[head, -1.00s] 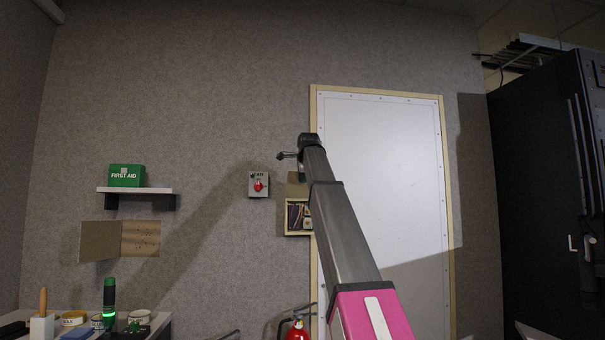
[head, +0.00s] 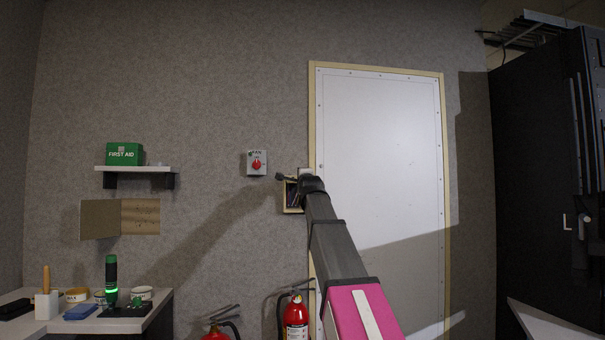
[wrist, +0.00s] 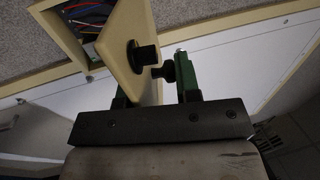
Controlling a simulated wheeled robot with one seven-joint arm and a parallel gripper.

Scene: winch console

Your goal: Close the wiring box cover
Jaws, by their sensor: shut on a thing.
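The wiring box (head: 292,198) is a small beige box on the wall left of the white door. It is open in front, and coloured wires inside it show in the wrist view (wrist: 85,25). Its beige cover (wrist: 128,60) stands out from the box and carries a black knob (wrist: 143,54). My gripper (wrist: 157,75) has green fingers, one on each side of the cover, and is shut on it. The left finger is mostly hidden behind the cover. In the head view, my arm hides part of the box and most of the cover.
A grey fan switch (head: 257,163) with a red knob is on the wall left of the box. Fire extinguishers (head: 296,318) stand below. A shelf with a first aid box (head: 124,154) and a cluttered bench (head: 125,322) are farther left.

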